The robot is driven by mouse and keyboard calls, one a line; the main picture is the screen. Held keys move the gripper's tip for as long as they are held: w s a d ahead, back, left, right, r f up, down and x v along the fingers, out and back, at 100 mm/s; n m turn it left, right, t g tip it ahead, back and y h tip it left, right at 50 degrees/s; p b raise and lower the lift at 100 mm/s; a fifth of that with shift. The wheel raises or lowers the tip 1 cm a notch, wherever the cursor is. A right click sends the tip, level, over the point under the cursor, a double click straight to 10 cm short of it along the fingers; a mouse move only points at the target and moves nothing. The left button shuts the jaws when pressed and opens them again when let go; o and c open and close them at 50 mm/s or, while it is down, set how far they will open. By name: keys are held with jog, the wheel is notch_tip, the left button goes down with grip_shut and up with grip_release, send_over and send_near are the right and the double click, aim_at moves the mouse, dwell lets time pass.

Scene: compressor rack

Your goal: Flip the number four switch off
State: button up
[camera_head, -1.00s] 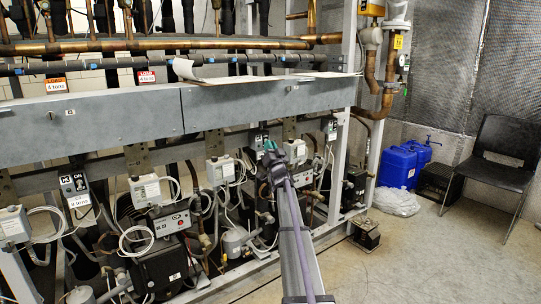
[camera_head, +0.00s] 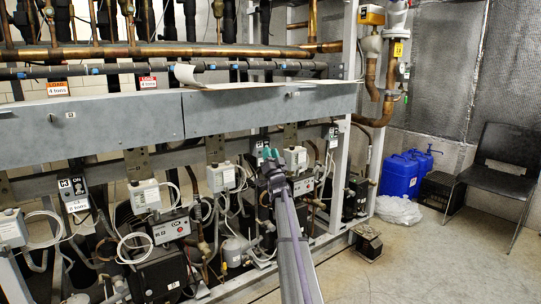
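A grey switch box with a dark face marked "ON" (camera_head: 73,187) hangs at the left of the rack, with a white tag below it. Another small dark switch box (camera_head: 261,147) sits under the beam, partly hidden behind my gripper. A third small switch box (camera_head: 333,134) is further right, near the white upright. I cannot read which one is number four. My gripper (camera_head: 270,154) has teal fingertips and points at the rack just in front of the middle switch box. It seems to hold nothing. The tips are too small to tell their gap or whether they touch the box.
A grey beam (camera_head: 150,117) crosses the rack above the switches. Compressors with grey boxes (camera_head: 222,177) and loose cables crowd the space below. Copper pipes run above. Blue containers (camera_head: 400,176), a plastic bag (camera_head: 398,210) and a black chair (camera_head: 495,165) stand right. Floor at lower right is mostly clear.

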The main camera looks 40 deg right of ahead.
jog(key=shift+o, duration=0.5)
jog(key=b+v, duration=0.7)
jog(key=v, duration=0.3)
jog(key=shift+s+f, duration=0.2)
jog(key=shift+s, duration=0.15)
jog(key=shift+a, duration=0.1)
